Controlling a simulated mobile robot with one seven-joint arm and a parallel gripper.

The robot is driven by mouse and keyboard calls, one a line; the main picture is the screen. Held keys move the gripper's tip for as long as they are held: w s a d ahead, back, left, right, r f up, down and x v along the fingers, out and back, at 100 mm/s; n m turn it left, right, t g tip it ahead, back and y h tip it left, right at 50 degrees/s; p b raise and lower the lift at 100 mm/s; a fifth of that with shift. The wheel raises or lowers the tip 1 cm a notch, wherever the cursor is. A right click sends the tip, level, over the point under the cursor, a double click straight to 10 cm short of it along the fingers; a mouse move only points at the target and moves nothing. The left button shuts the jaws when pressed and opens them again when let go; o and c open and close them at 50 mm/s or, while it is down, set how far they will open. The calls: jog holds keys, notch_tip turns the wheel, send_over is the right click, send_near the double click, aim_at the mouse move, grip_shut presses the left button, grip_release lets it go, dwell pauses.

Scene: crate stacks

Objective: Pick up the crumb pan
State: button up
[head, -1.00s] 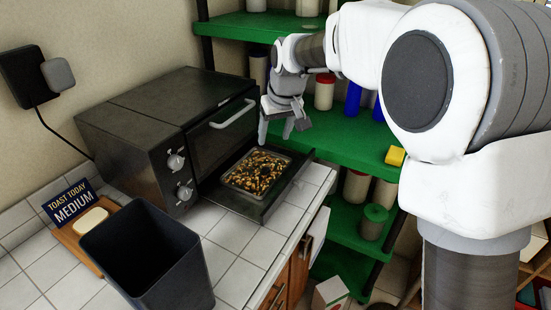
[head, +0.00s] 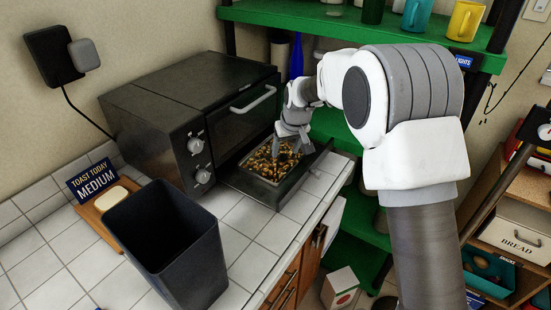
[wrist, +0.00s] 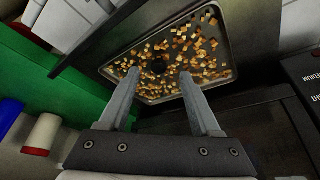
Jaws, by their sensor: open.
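The crumb pan (head: 243,172) is a shallow grey metal pan strewn with orange-brown crumbs. It lies in the pulled-out dark drawer (head: 262,196) under the toaster oven (head: 190,112). The pan also shows in the wrist view (wrist: 223,35), with a dark round spot among its crumbs between my fingertips. My gripper (head: 291,148) is over the pan, pointing down, open and empty. In the wrist view its two fingers (wrist: 159,72) stand apart in front of the pan; I cannot tell whether they touch it. My gripper hides the pan's right part in the head view.
A dark open bin (head: 165,245) stands on the white tiled counter (head: 255,240) at the front. A "TOAST TODAY MEDIUM" sign (head: 92,180) and a wooden board with bread (head: 108,200) are left of it. Green shelves (head: 345,135) stand behind the counter's right edge.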

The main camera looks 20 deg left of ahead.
aim_at(284, 156)
jog(key=shift+x, duration=1.85)
jog(key=shift+w, duration=0.1)
grip_shut()
jog(key=shift+r, duration=0.1)
